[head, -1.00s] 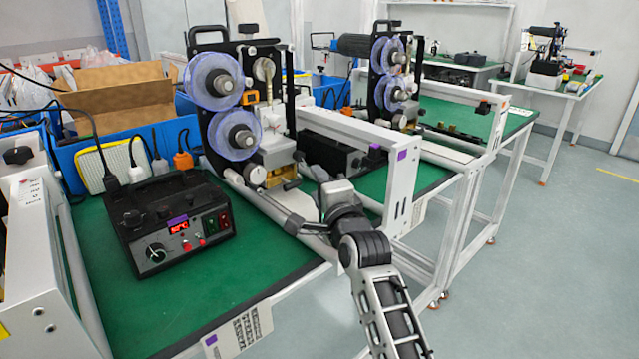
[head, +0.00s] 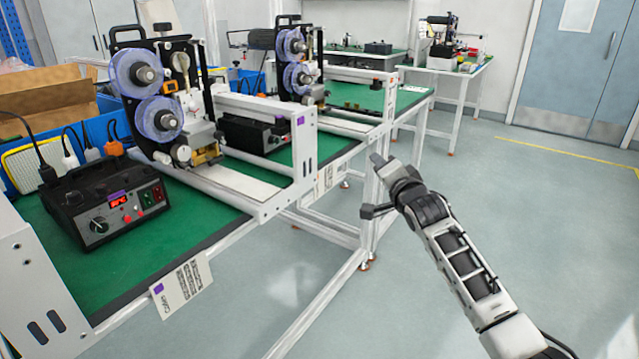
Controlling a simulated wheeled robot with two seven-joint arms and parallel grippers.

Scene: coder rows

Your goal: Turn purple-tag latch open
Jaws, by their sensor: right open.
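The near coder (head: 172,95) stands on the green bench at the left, with two clear purple-blue reels and a pale lever (head: 181,62), which looks like the latch, at its upper right. The lever is small, so its exact setting is hard to tell. Purple tags mark the white frame (head: 300,121), the black control box (head: 105,208) and the hanging card (head: 182,286). My right gripper (head: 370,187) is open and empty, right of the near bench in the picture and well apart from the coder. My left gripper is not in view.
A second coder (head: 296,65) stands further back on another green-topped bench. White rails and frame posts (head: 303,150) edge the near bench. A cardboard box (head: 45,100) and cables crowd the left. The grey floor (head: 520,200) at the right is clear.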

